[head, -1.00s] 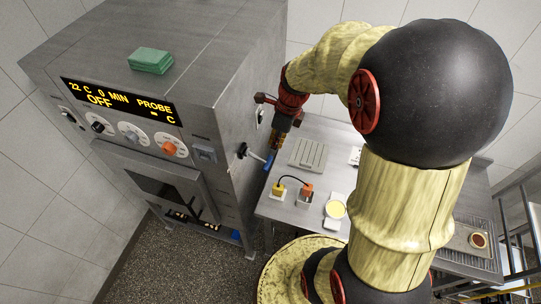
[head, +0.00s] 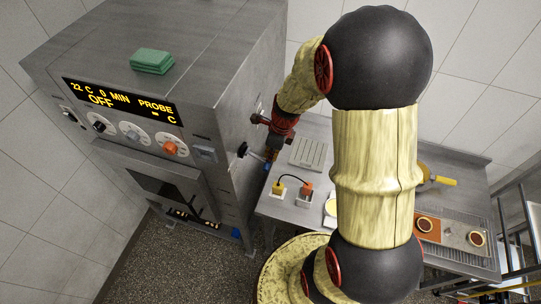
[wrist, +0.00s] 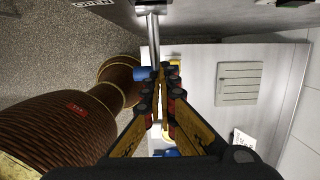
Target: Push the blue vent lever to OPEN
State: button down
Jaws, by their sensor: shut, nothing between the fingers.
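The vent lever is a metal rod (wrist: 152,38) with a blue end (wrist: 143,74), on the oven's right side. In the head view its rod (head: 255,155) sticks out from a dark pivot, and its blue end is mostly hidden by my gripper. My gripper (wrist: 162,76) is shut and empty. Its fingertips are beside the blue end, just right of it in the wrist view; I cannot tell whether they touch. In the head view the gripper (head: 272,152) is close against the oven side. An OPEN label (wrist: 92,3) shows at the wrist view's top left.
The steel oven (head: 225,80) stands left, with a green block (head: 152,61) on top. The table (head: 283,212) beside it holds a grey slatted panel (head: 308,153), a yellow plug (head: 278,189) and an orange plug (head: 306,189).

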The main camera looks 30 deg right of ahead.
jog(key=shift+a+f, duration=0.1)
jog(key=shift+f, duration=0.95)
jog(key=shift+s+f, duration=0.1)
jog(key=shift+r+p, duration=0.85)
jog(key=shift+p, duration=0.1)
jog(key=shift+r+p, duration=0.35)
jog(key=shift+r, duration=0.05)
jog(key=s+d+r, duration=0.1)
jog(key=r, duration=0.5)
jog(key=s+d+r, duration=0.1)
jog(key=s+r, duration=0.1)
jog(key=r, duration=0.4)
jog(key=shift+d+p, duration=0.35)
jog(key=shift+p, duration=0.1)
jog(key=shift+s+r, duration=0.1)
